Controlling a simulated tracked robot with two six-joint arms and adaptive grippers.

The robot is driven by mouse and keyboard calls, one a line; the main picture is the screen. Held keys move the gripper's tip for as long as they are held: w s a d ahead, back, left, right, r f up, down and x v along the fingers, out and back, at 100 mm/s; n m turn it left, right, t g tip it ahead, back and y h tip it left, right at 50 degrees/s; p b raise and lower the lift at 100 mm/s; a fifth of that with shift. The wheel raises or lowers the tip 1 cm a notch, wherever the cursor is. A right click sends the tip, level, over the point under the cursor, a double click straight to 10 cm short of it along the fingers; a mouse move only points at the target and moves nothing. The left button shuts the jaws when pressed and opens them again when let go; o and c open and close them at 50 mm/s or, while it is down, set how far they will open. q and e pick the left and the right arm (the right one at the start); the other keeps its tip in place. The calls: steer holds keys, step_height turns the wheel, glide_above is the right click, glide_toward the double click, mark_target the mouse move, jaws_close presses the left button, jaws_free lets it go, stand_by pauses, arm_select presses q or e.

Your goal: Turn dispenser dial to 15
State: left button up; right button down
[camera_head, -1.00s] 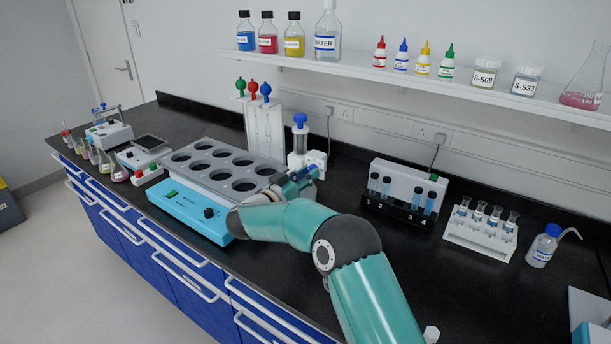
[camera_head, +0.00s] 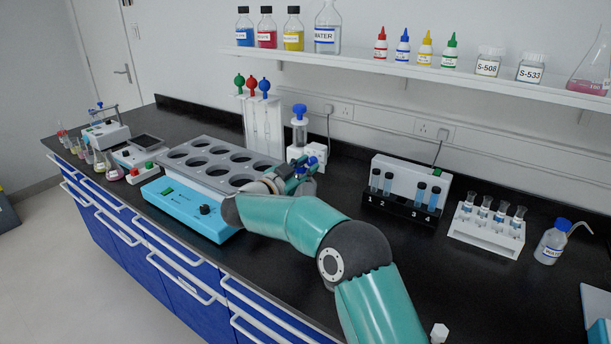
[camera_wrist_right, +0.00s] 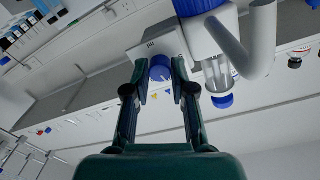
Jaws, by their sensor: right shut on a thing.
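The dispenser (camera_head: 300,131) is a white unit with a clear tube and a blue cap. It stands at the back of the bench, behind the heating block. In the right wrist view its blue dial (camera_wrist_right: 160,69) sits on the front of a white housing (camera_wrist_right: 153,46). My right gripper (camera_head: 303,172) is at the front of the dispenser and hides part of it in the head view. In the right wrist view its two fingers (camera_wrist_right: 161,82) are closed on either side of the dial. A small dark marking shows on the housing, too small to read. My left gripper is not in view.
A blue heating block with a grey holed rack (camera_head: 219,165) lies left of the arm. A pipette stand (camera_head: 262,127) is behind it. A tube rack (camera_head: 405,193) and a vial rack (camera_head: 487,225) stand to the right. A shelf (camera_head: 400,70) with bottles runs above.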

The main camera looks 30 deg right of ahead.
steer(key=shift+m+b, duration=0.65)
steer(key=shift+m, duration=0.45)
steer(key=c, duration=1)
jaws_free()
steer(key=shift+o, duration=0.2)
steer(key=v, duration=1.2)
